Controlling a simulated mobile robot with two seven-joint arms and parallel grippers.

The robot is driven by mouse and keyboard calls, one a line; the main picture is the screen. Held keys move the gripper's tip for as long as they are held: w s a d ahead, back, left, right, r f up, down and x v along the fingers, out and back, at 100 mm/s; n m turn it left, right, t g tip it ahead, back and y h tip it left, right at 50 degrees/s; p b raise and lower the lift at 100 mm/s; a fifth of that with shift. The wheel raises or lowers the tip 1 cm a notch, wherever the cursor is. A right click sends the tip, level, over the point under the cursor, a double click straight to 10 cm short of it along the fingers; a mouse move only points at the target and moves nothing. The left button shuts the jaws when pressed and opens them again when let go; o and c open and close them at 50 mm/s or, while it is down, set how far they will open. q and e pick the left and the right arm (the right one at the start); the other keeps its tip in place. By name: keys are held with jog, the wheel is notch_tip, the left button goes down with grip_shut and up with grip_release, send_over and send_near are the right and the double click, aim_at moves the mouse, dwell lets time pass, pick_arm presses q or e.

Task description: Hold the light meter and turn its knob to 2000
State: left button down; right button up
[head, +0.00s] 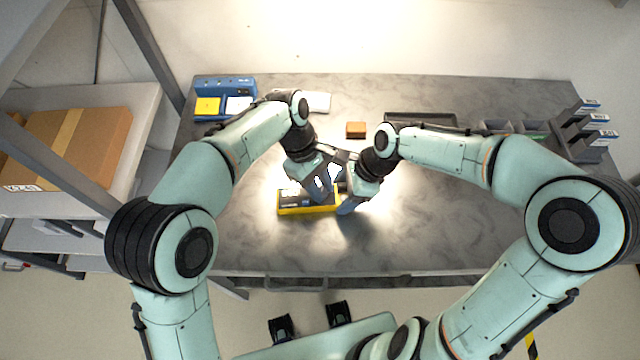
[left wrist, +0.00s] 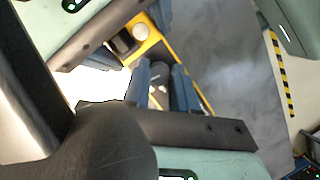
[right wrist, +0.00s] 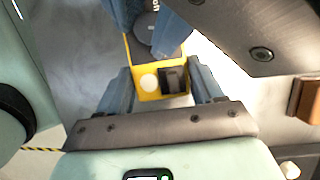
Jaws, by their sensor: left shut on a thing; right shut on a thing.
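The yellow-framed light meter (head: 307,210) is at the front middle of the table; I cannot tell if it rests on the top or is slightly raised. My right gripper (head: 348,203) is shut on the meter's end, its fingers on either side of the yellow body (right wrist: 174,97), by the white round sensor (right wrist: 149,82) and a small dark window (right wrist: 173,79). My left gripper (head: 325,190) is shut on the knob (left wrist: 160,80), which shows dark between its two blue fingers. The fingers hide much of the knob and its scale, so its setting is unreadable.
A blue holder (head: 225,83) with yellow and white pads stands at the back left. A brown block (head: 356,130) and a dark tray (head: 420,119) lie behind my grippers. Labelled racks (head: 590,135) stand at the right. The front of the table is clear.

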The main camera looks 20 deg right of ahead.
pick_arm(q)
jog(key=c, duration=0.9)
grip_release()
jog(key=v, duration=1.2)
jog(key=shift+c, duration=1.1)
jog(key=shift+w+a, duration=0.1)
jog(key=shift+w, duration=0.05)
jog(key=shift+c, duration=0.2)
